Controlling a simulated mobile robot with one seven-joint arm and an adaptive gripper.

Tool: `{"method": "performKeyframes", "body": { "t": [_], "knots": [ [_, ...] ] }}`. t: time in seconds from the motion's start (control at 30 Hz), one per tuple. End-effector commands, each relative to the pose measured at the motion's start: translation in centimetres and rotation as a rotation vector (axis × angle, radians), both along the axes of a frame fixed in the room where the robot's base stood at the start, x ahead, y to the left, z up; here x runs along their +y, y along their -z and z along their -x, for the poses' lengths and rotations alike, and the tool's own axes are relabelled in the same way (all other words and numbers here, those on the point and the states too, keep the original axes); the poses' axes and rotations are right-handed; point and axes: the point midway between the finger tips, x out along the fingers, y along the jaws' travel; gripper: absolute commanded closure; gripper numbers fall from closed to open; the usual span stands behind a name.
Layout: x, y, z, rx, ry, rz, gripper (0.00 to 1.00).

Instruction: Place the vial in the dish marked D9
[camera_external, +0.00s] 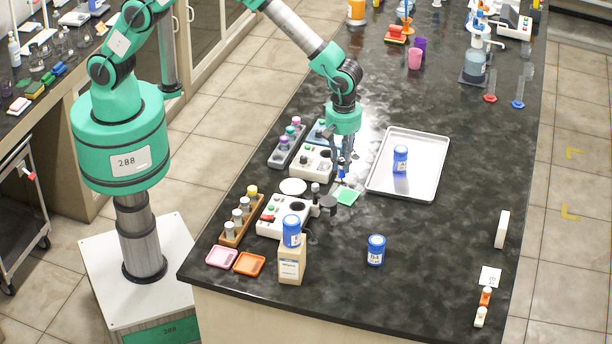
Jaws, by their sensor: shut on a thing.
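My gripper (344,176) is at the middle of the black bench, just above a small green square (346,195) and left of the metal tray. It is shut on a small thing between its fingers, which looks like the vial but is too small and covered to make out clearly. A pink dish (221,257) and an orange dish (249,264) lie at the near left corner of the bench. No D9 mark can be read on either dish.
A wooden rack of vials (229,239), a grey rack (277,160) and white devices (272,228) stand along the left side. Blue-lidded jars stand on the tray (434,177), on a tan box (291,268) and on the bench (376,258).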

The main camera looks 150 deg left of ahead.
Motion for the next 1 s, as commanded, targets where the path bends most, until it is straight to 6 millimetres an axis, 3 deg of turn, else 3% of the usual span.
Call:
{"method": "performKeyframes", "body": {
  "t": [0.47, 1.0],
  "knots": [
    [-3.8, -1.0, 8.0, 0.002, -0.033, -0.002, 1.0],
    [-9.4, -0.7, 17.0, 0.005, -0.069, 0.0, 1.0]
  ]
}}
